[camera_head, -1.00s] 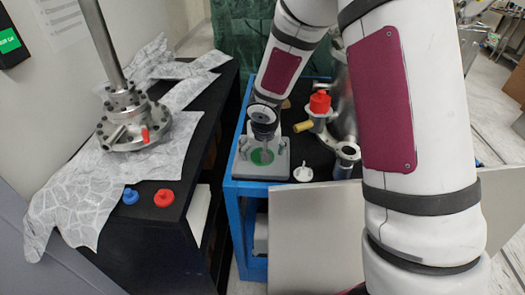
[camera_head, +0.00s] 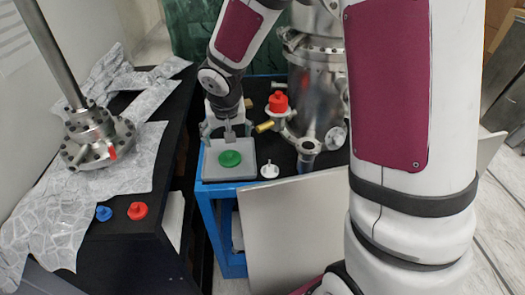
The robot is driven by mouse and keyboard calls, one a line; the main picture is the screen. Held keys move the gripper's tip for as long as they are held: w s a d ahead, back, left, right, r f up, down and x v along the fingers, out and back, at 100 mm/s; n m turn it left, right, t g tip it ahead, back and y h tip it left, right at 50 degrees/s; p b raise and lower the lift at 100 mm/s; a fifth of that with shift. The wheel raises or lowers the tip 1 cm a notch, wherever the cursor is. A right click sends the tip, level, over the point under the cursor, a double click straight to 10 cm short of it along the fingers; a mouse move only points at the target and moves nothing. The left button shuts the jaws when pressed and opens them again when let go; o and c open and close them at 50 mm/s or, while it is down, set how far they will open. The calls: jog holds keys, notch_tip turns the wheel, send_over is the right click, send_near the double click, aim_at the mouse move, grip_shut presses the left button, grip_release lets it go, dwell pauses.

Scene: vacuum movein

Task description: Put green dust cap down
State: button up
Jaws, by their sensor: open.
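The green dust cap (camera_head: 230,158) lies flat on a light grey square plate (camera_head: 212,170) at the front left of the blue-framed stand. My gripper (camera_head: 230,138) is open just behind and above the cap, pointing down. The cap shows clear of the fingers. Whether a fingertip still touches its far edge is too small to tell.
A white cap (camera_head: 269,171) and a red-topped valve (camera_head: 278,103) stand right of the plate, near a metal vessel (camera_head: 315,85). On the black bench at left are a blue cap (camera_head: 103,213), a red cap (camera_head: 137,210) and a flanged metal column (camera_head: 96,137) on foil.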

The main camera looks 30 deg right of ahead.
jog(key=s+d+r+h, duration=0.2)
jog(key=s+d+r, duration=0.2)
jog(key=s+r, duration=0.9)
jog(key=s+a+r+n+y, duration=0.1)
jog(key=s, duration=0.8)
jog(key=s+a+n+g+y, duration=0.1)
jog(key=s+a+n+y, duration=0.1)
jog(key=s, duration=0.8)
jog(key=shift+s+r+g, duration=0.25)
jog(key=shift+r+g, duration=0.05)
jog(key=shift+r, duration=0.1)
jog(key=shift+a, duration=0.1)
